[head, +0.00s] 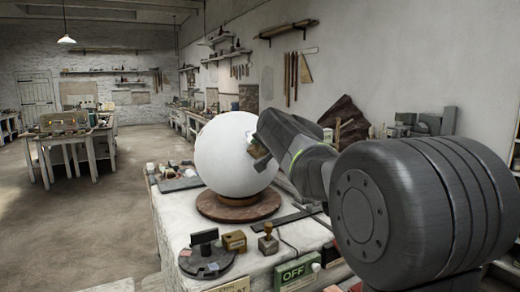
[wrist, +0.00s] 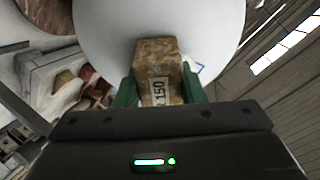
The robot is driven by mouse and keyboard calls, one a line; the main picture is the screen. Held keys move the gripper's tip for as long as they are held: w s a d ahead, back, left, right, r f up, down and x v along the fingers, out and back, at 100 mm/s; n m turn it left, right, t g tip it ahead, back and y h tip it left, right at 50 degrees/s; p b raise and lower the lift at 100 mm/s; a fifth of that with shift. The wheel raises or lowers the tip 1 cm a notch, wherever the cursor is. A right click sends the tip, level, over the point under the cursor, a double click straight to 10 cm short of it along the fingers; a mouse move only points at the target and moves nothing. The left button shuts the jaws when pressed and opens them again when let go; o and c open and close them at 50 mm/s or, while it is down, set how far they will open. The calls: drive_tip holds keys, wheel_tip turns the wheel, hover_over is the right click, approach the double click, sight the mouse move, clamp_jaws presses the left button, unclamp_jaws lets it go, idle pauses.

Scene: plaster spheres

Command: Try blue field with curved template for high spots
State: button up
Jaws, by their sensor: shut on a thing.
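A large white plaster sphere (head: 232,155) rests on a round reddish-brown turntable (head: 215,212) on the bench. It also fills the top of the wrist view (wrist: 110,25). My gripper (head: 257,146) is at the sphere's right side. Its green fingers (wrist: 160,90) are shut on a mottled tan block (wrist: 158,55) labelled 150. The block's far end overlaps the sphere; I cannot tell whether they touch. A small outline of blue lines (wrist: 200,69) shows on the sphere just right of the block, partly hidden by it. I cannot make out a curved edge on the block.
The pale bench top (head: 195,222) holds a grey disc (head: 207,264), a small wooden block (head: 234,241), a wooden-handled stamp (head: 268,243) and a green OFF box (head: 297,272). Grey blocks (head: 425,122) stand behind my arm. Open floor (head: 80,225) lies left of the bench.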

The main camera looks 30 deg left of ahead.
drive_tip(key=shift+w+d+r+p, duration=0.15)
drive_tip(key=shift+w+r+p, duration=0.2)
drive_tip(key=shift+w+r, duration=0.4)
drive_tip(key=shift+s+a+f+b, duration=0.15)
drive_tip(key=shift+s+f+b, duration=0.15)
drive_tip(key=shift+s+f, duration=0.5)
drive_tip(key=shift+s+a+f+b, duration=0.15)
drive_tip(key=shift+s+f+b, duration=0.15)
drive_tip(key=shift+s+f, duration=0.4)
drive_tip(key=shift+w+d+r+p, duration=0.15)
drive_tip(key=shift+w+r+p, duration=0.2)
drive_tip(key=shift+w+r, duration=0.45)
drive_tip(key=shift+w+d+r+p, duration=0.15)
drive_tip(key=shift+w+r+p, duration=0.15)
drive_tip(key=shift+w+r, duration=0.4)
drive_tip(key=shift+f, duration=0.1)
drive_tip(key=shift+s+f, duration=0.25)
drive_tip(key=shift+s, duration=0.05)
drive_tip(key=shift+s+d+f+b, duration=0.1)
drive_tip(key=shift+s+d+b, duration=0.15)
drive_tip(key=shift+s, duration=0.15)
drive_tip(key=shift+s+d+f+b, duration=0.15)
drive_tip(key=shift+s+b, duration=0.1)
drive_tip(key=shift+s, duration=0.15)
drive_tip(key=shift+r, duration=0.1)
